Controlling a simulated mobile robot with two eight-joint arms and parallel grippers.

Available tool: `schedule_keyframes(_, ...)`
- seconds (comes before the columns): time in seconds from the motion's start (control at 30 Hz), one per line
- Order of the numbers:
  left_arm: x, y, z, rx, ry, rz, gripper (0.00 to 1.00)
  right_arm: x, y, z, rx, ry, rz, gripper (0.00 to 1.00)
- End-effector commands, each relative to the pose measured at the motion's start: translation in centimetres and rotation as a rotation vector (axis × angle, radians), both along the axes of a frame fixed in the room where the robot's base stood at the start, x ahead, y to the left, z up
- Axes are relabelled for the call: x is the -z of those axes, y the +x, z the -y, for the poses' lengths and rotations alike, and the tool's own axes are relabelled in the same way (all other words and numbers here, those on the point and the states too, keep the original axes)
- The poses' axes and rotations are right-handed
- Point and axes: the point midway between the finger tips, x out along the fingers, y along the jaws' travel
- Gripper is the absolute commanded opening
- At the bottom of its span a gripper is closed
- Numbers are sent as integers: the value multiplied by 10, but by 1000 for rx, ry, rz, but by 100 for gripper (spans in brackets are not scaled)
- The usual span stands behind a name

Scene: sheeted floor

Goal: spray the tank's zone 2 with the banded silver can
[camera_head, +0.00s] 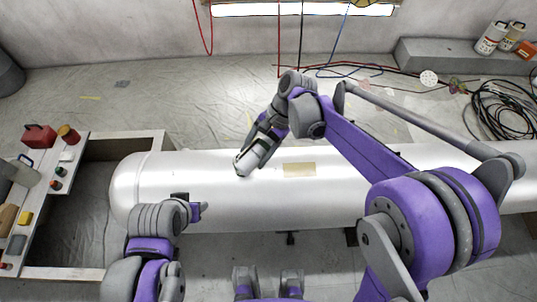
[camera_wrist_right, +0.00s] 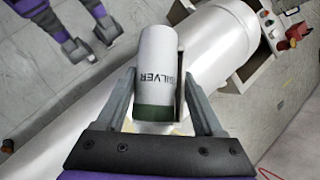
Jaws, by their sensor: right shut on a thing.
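The silver tank (camera_head: 220,185) lies lengthwise across the head view, with a tan rectangular patch (camera_head: 299,169) on its top. No zone numbers are readable. My right gripper (camera_head: 260,149) is over the tank, left of the patch. It is shut on the banded silver can (camera_head: 246,163), which is tilted toward the lower left. In the right wrist view the can (camera_wrist_right: 156,70) is pale, reads "SILVER" and has a dark green band near the fingers. My left gripper (camera_head: 194,211) is at the tank's near side, empty as far as I see; its jaws are unclear.
A white board (camera_head: 48,200) at the left carries several cans, blocks and knobs, next to a framed opening. Cables (camera_head: 500,108) lie coiled at the right. Several cans stand on a grey ledge (camera_head: 440,55) at the back right. The sheeted floor behind the tank is mostly clear.

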Motion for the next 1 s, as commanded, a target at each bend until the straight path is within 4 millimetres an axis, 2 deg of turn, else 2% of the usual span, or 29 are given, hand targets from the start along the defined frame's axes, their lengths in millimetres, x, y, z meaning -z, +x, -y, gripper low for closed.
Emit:
schedule_keyframes(0.17,11,-3,0,0,0,-5,50,15,2,-3,6,10,-5,50)
schedule_keyframes(0.37,35,-8,0,0,0,-15,50,53,9,-3,6,9,-6,50)
schedule_keyframes(0.5,32,-8,0,0,0,-14,50,48,10,28,11,7,-4,50)
schedule_keyframes(1.0,39,-9,0,0,0,-17,50,47,10,149,11,7,-5,50)
